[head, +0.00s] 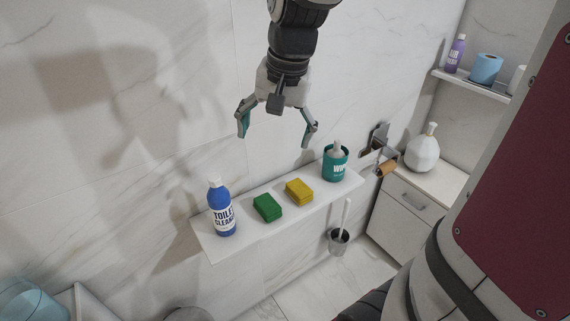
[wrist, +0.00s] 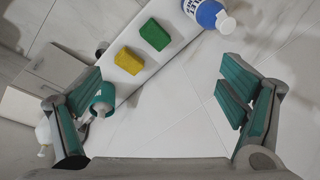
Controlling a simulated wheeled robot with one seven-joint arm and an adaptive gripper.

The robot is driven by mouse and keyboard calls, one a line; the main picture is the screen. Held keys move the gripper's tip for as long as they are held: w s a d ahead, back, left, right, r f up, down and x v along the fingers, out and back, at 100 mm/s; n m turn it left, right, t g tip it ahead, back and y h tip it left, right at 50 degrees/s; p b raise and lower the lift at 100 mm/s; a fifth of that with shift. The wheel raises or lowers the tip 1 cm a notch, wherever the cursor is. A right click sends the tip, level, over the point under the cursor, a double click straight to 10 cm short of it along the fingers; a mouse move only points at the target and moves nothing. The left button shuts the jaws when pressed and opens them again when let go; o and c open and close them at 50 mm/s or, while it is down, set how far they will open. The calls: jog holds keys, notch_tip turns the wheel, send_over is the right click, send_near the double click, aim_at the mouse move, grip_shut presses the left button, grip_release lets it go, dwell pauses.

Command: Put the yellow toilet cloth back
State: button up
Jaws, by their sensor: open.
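The yellow cloth (head: 299,191) is a small folded block lying on a narrow white wall shelf (head: 212,240). It also shows in the wrist view (wrist: 130,61), beyond and between my fingers. A similar green cloth (head: 267,207) lies just to its left in the head view. My gripper (head: 277,128) is open and empty, pointing down above the shelf, with clear air between its fingertips and the cloths. In the wrist view, its two teal-padded fingers (wrist: 165,90) are spread wide.
A blue toilet cleaner bottle (head: 221,208) stands at the shelf's left end. A teal wipes container (head: 335,162) stands at the right end, close to the yellow cloth.

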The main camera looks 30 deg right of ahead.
jog(key=s+a+r+n+t, duration=0.1)
jog(key=s+a+r+n, duration=0.1)
jog(key=s, duration=0.5)
jog(key=s+a+r+n+t, duration=0.1)
jog(key=s+a+r+n, duration=0.1)
jog(key=s+a+n, duration=0.2)
jog(key=s+n, duration=0.2)
jog(key=s, duration=0.2)
jog(key=shift+a+t, duration=0.15)
jog(key=shift+t, duration=0.25)
